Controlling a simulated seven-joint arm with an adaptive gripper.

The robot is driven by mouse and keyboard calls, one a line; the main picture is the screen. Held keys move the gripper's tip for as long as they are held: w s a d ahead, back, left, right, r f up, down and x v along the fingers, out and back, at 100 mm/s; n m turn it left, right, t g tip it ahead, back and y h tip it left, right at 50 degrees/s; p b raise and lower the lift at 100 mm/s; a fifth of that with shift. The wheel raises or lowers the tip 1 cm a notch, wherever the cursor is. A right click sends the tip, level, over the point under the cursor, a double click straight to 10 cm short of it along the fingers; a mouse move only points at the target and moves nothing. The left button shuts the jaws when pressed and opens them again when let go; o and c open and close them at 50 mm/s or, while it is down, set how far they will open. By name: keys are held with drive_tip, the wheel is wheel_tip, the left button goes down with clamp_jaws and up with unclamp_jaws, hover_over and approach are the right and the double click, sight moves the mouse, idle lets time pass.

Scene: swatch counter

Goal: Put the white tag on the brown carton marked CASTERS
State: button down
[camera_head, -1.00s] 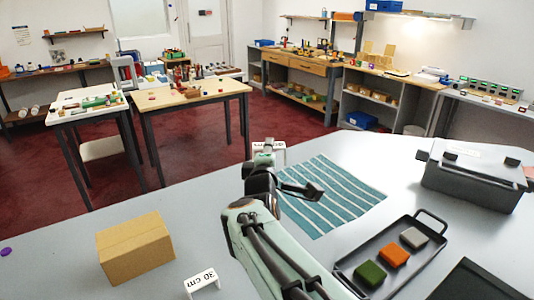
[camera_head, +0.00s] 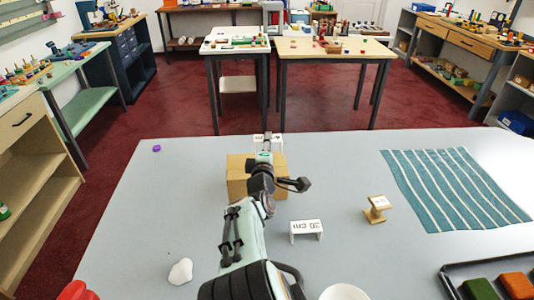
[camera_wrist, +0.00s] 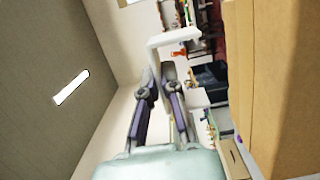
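A white, bracket-shaped tag (camera_head: 276,139) with dark lettering is at the end of my gripper (camera_head: 265,150). In the wrist view the tag (camera_wrist: 178,38) has one leg between the fingertips of my gripper (camera_wrist: 158,76), which look shut on it. The brown carton (camera_head: 238,184) stands on the grey counter, partly hidden behind my arm; no CASTERS marking is readable. In the wrist view a close brown face of the carton (camera_wrist: 285,90) fills the right side, apart from the fingers. The tag shows over the carton's far edge in the head view; its height above the carton is unclear.
A second white tag marked 20 cm (camera_head: 306,228) stands right of my arm. A small wooden stand (camera_head: 376,210), a striped teal cloth (camera_head: 450,190) and a dark tray (camera_head: 452,272) lie further right. A white lump (camera_head: 180,271) is at left front.

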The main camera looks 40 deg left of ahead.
drive_tip(key=shift+f, duration=1.65)
drive_tip(key=c, duration=1.2)
unclamp_jaws()
drive_tip(key=shift+f, duration=0.1)
drive_tip(key=shift+c, duration=0.2)
